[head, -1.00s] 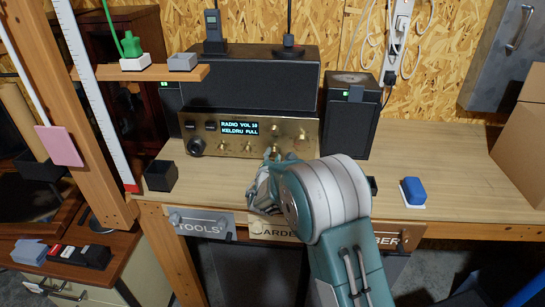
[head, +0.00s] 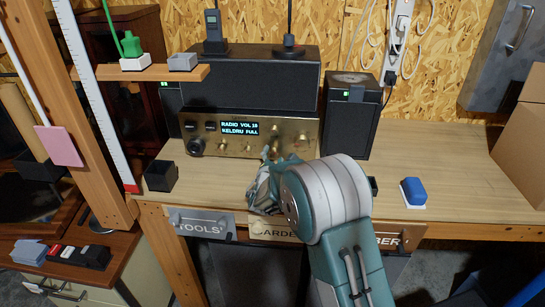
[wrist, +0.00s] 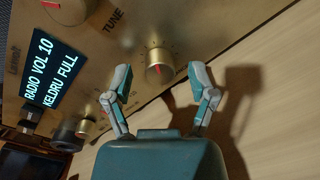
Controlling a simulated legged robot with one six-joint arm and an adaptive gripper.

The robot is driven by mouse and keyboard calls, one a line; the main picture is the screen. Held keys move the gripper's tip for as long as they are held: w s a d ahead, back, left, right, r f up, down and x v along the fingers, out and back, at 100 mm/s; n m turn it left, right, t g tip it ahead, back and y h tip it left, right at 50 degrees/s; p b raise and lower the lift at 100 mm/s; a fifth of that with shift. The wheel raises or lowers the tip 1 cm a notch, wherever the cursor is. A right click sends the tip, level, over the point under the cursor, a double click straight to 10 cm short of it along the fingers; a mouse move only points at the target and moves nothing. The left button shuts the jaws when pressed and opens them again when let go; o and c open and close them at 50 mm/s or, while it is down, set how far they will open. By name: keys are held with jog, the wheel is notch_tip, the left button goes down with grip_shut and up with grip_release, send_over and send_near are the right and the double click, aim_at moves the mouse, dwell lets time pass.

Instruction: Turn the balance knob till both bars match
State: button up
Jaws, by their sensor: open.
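The brass-fronted radio (head: 230,150) stands on the bench under a black speaker box. Its lit display (head: 239,128) reads "RADIO VOL 10" and "KELDRU FULL"; I see no bars on it. In the wrist view the display (wrist: 52,70) is at left. A brass knob (wrist: 160,64) with a red pointer line sits between the tips of my open gripper (wrist: 160,80), one finger on each side, with gaps showing. In the head view my gripper (head: 265,160) is at the panel's lower right, partly hidden by my arm.
Other knobs share the panel, including one by the word "TUNE" (wrist: 113,20) and a dark-ringed one (head: 196,147). A black speaker (head: 352,125) stands right of the radio. A black open box (head: 161,176) and a blue block (head: 413,190) sit on the bench.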

jog(key=shift+s, duration=0.1)
jog(key=s, duration=0.8)
jog(key=s+a, duration=0.1)
jog(key=s, duration=0.2)
jog(key=shift+s, duration=0.4)
jog(key=shift+d, duration=0.1)
jog(key=s+d+r+m+g+h, duration=0.3)
jog(key=s+d+m, duration=0.15)
jog(key=d, duration=0.35)
jog(key=s+d+r+m+g+h, duration=0.35)
jog(key=d+m, duration=0.25)
jog(key=d, duration=0.2)
jog(key=s+d+r+m+g+h, duration=0.3)
jog(key=s+d+m, duration=0.15)
jog(key=d, duration=0.35)
jog(key=s+a+r+m+g+y, duration=0.1)
jog(key=s+m+y, duration=0.4)
jog(key=s, duration=0.5)
jog(key=s+a+m+g+y, duration=0.1)
jog(key=s+m+y, duration=0.4)
jog(key=s, duration=0.5)
jog(key=shift+a+r+m+g+y, duration=0.4)
jog(key=shift+a+m, duration=0.2)
jog(key=shift+m, duration=0.3)
